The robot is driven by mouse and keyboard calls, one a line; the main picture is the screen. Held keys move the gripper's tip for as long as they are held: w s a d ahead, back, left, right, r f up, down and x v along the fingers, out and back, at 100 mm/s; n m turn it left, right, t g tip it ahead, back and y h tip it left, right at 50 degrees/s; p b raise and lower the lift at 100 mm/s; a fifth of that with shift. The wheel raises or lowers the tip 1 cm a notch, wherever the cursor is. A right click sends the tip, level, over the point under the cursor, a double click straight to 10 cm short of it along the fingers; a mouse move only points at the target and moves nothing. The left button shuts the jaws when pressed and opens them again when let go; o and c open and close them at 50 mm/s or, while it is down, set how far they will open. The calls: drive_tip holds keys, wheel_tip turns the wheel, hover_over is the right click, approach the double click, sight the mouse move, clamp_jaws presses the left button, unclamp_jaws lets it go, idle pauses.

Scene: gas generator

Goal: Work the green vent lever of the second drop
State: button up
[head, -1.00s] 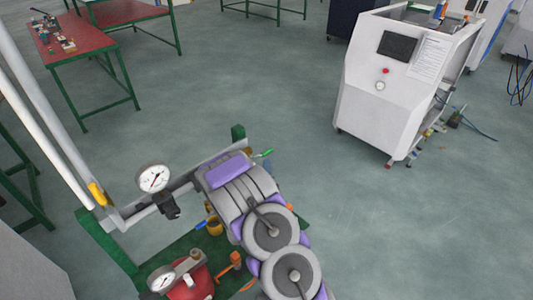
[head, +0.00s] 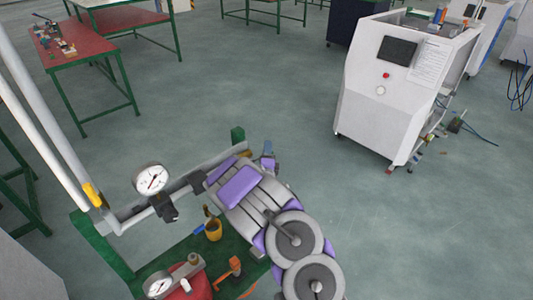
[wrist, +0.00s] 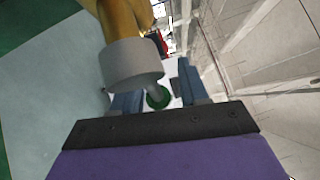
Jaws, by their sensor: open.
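In the wrist view, the green lever (wrist: 158,98) shows as a small green end on a thin grey stem. It lies between the two blue-grey fingers of my gripper (wrist: 155,92), which are apart. A grey round collar and a brass body (wrist: 124,20) are close above and left of the fingers. I cannot tell whether either finger touches the lever. In the head view my gripper (head: 268,158) shows only in part, beyond my arm at the far end of the pipe frame. The green lever is hidden there.
A pressure gauge (head: 151,180) stands on the grey pipe (head: 150,212), left of my arm. A second gauge (head: 159,284), a brass cup (head: 213,230) and an orange valve (head: 229,268) are nearer. A white cabinet (head: 395,95) stands back right, with clear floor between.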

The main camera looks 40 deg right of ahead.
drive_tip(key=shift+c, duration=0.2)
clamp_jaws()
idle(0.5)
